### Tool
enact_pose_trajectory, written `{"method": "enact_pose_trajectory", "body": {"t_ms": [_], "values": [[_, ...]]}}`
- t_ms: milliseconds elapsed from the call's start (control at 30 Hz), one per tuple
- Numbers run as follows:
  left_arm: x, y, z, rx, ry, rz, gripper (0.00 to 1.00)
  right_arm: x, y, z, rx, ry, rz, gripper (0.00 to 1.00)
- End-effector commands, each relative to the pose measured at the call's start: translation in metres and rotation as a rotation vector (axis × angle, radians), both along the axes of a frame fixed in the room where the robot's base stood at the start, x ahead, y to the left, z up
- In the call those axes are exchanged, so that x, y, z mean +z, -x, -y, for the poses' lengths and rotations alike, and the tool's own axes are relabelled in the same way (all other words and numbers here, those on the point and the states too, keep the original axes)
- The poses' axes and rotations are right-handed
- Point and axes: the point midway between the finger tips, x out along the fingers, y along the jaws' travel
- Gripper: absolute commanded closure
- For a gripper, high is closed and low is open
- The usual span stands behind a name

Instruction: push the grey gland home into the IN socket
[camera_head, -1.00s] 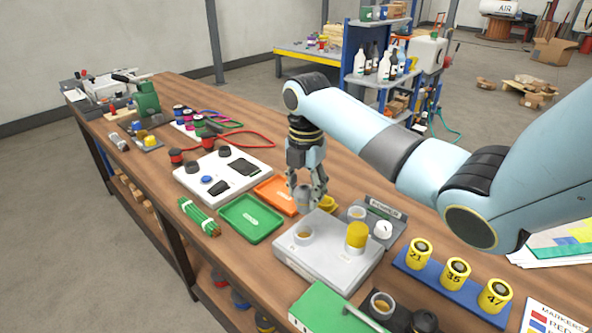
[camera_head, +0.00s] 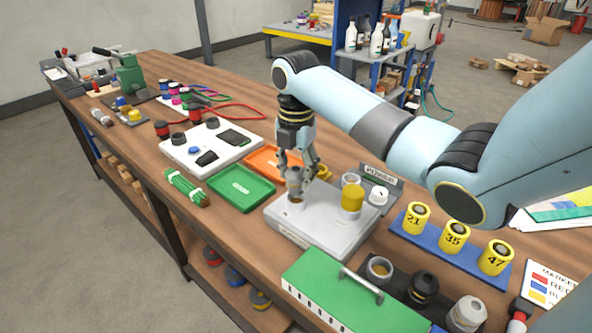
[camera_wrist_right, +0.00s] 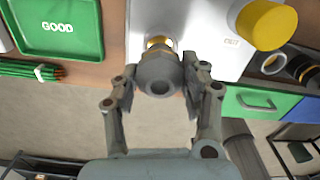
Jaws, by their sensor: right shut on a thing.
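The grey gland (camera_wrist_right: 158,74) is held between the fingertips of my right gripper (camera_wrist_right: 160,82). In the head view my right gripper (camera_head: 297,174) points down at the left part of the pale grey block (camera_head: 330,238). The gland (camera_head: 295,188) is at the left socket there, and a brass-coloured part (camera_wrist_right: 158,42) shows beyond it in the wrist view. The gland and fingers mostly hide this socket, so I cannot tell how deep the gland sits. My left gripper is not in view.
A green tray (camera_head: 240,187) and an orange tray (camera_head: 262,160) lie left of the block. A green box (camera_head: 345,300) is in front, and yellow numbered cylinders (camera_head: 455,237) stand on a blue rack to the right.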

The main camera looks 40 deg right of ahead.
Motion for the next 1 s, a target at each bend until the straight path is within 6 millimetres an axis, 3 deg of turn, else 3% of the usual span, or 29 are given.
{"method": "enact_pose_trajectory", "body": {"t_ms": [1000], "values": [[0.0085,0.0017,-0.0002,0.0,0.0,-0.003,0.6,0.0002,0.0002,0.0001,0.0,0.0,0.0,0.95]]}}
